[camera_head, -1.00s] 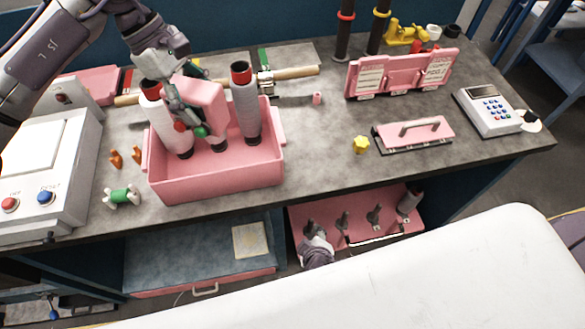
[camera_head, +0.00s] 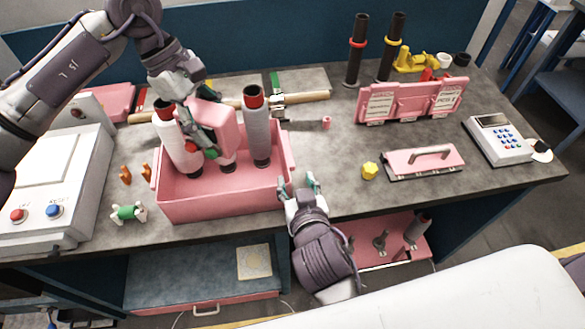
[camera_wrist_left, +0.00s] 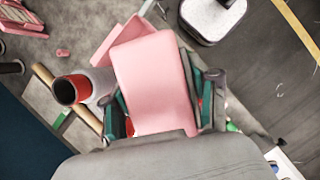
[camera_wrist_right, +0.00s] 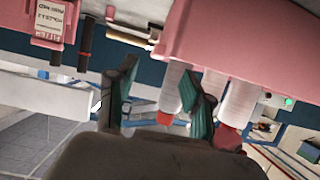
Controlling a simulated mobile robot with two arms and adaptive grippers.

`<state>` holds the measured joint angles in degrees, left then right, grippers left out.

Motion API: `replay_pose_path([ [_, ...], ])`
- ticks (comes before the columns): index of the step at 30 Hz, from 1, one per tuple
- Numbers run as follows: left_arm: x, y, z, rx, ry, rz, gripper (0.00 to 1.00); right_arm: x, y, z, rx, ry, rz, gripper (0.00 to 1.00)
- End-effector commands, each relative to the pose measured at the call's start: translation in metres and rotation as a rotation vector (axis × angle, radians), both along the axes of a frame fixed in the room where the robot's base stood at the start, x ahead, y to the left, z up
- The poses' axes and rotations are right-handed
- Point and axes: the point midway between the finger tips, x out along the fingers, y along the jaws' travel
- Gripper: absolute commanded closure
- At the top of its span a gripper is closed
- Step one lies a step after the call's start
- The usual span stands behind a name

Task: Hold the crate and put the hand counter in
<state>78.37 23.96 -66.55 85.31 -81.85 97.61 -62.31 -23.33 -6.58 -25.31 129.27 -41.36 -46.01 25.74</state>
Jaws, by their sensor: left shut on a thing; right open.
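The pink crate (camera_head: 222,204) stands on the bench at left centre, with grey-white bobbins inside. My left gripper (camera_head: 202,138) is over the crate, shut on a pink block-shaped thing, which I take for the hand counter (camera_head: 222,128). The counter fills the middle of the left wrist view (camera_wrist_left: 152,82) between the two fingers. It overlaps the bobbins in the head view, so its exact height is hard to tell. My right gripper (camera_head: 299,185) is open and empty at the crate's front right corner. The crate's wall shows in the right wrist view (camera_wrist_right: 240,30); contact cannot be told.
A white box with buttons (camera_head: 50,185) and a green-white spool (camera_head: 129,213) are left of the crate. A yellow knob (camera_head: 370,171), a pink handled plate (camera_head: 425,160) and a keypad device (camera_head: 497,138) lie to the right. Bench between crate and knob is mostly clear.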

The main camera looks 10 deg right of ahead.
Motion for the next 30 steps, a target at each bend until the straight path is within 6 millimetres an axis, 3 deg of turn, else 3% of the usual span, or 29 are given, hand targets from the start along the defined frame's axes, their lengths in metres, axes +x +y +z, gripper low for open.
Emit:
replay_pose_path([
  [6, 0.0, 0.0, 0.001, -0.001, -0.001, -0.001, 0.88, 0.04, -0.003, -0.016, -0.004, -0.001, 0.002, 0.49],
  [12, 0.0, 0.0, 0.001, -0.001, -0.001, -0.001, 0.88, 0.065, -0.004, -0.026, -0.003, 0.0, 0.0, 0.49],
  [25, 0.0, 0.0, 0.001, -0.001, -0.001, -0.001, 0.88, 0.074, -0.005, -0.031, -0.003, 0.002, 0.0, 0.49],
  [26, 0.0, 0.0, 0.001, -0.001, -0.001, -0.001, 0.88, 0.074, -0.005, -0.031, -0.003, 0.002, 0.0, 0.51],
  [30, 0.0, 0.0, 0.001, -0.001, -0.001, -0.001, 0.88, 0.074, -0.005, -0.031, -0.003, 0.002, 0.0, 0.74],
])
